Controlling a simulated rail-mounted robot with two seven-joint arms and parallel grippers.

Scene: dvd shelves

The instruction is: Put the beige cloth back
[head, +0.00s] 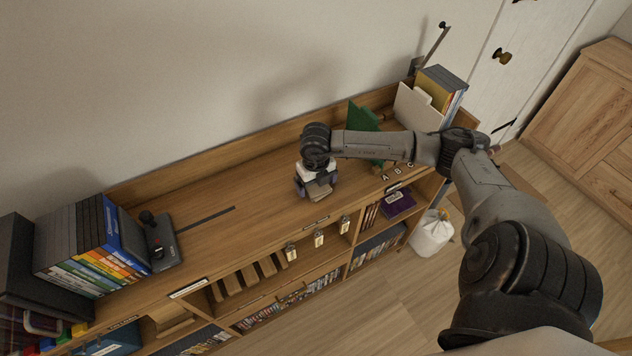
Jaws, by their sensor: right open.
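My right arm reaches in from the right, and its gripper (316,187) points down over the middle of the wooden shelf top. It is open. A small folded beige piece, which looks like the beige cloth (319,191), lies on the shelf top at the fingertips. The gripper partly hides it, and I cannot tell whether the fingers touch it. My left gripper is not in view.
Dark and coloured cases (85,245) and a black device (160,240) stand on the left of the shelf top. A green folder (361,117) and a file box (418,108) stand to the right. Bare wood lies left of the gripper. A white bag (432,233) sits on the floor.

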